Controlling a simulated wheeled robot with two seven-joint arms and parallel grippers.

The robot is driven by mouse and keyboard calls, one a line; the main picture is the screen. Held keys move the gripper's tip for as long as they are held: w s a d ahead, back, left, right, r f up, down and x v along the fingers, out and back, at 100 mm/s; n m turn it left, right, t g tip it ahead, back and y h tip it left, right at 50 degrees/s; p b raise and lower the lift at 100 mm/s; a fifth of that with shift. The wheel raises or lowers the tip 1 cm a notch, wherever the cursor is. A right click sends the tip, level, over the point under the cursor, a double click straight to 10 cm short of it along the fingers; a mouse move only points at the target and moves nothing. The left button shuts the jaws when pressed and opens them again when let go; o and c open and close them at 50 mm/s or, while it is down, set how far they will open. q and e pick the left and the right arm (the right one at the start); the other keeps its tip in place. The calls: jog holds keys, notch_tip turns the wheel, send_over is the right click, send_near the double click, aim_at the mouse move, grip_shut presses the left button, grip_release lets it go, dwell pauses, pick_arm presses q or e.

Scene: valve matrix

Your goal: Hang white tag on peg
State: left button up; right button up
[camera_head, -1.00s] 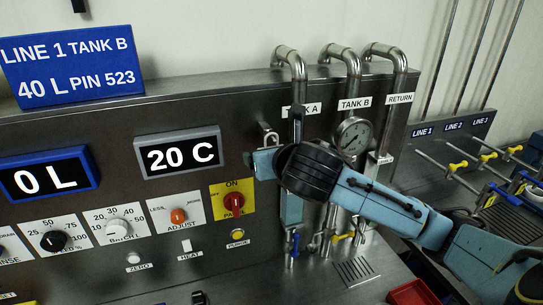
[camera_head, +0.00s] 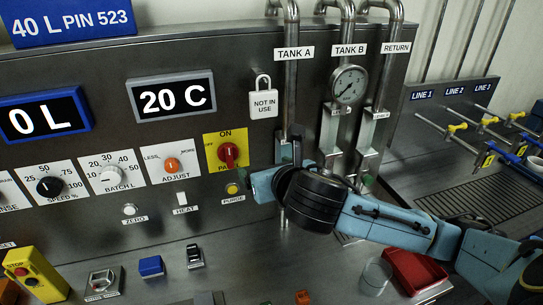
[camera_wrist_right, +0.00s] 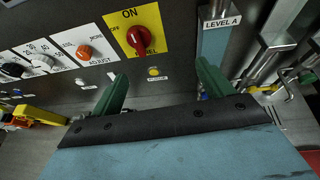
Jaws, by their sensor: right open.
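The white tag (camera_head: 263,103), shaped like a padlock and reading NOT IN USE, hangs upright against the steel panel in the head view, left of the TANK A pipe. Its loop is at the top; the peg itself cannot be made out behind it. My right gripper (camera_head: 272,172) is below the tag and apart from it, near the PURGE button. In the wrist view my right gripper (camera_wrist_right: 162,72) has its two green fingers wide apart with nothing between them. The tag does not show in the wrist view. My left gripper is not in view.
The red knob (camera_head: 228,155) on its yellow plate is just left of my right gripper. The TANK A pipe (camera_head: 290,90) and a gauge (camera_head: 348,85) stand to the right. A red tray (camera_head: 415,270) and a clear cup (camera_head: 376,277) are on the counter below the arm.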

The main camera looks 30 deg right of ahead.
jog(key=s+a+f+b, duration=0.1)
jog(key=f+b, duration=0.3)
jog(key=f, duration=0.4)
jog(key=s+a+f+n+y+b, duration=0.1)
jog(key=a+f+b, duration=0.1)
jog(key=f+b, duration=0.3)
notch_tip(320, 180, down, 3)
jog(key=shift+s+a+f+y, duration=0.15)
jog(key=shift+a+f+y, duration=0.05)
jog(key=shift+a+y, duration=0.1)
jog(key=shift+s, duration=0.1)
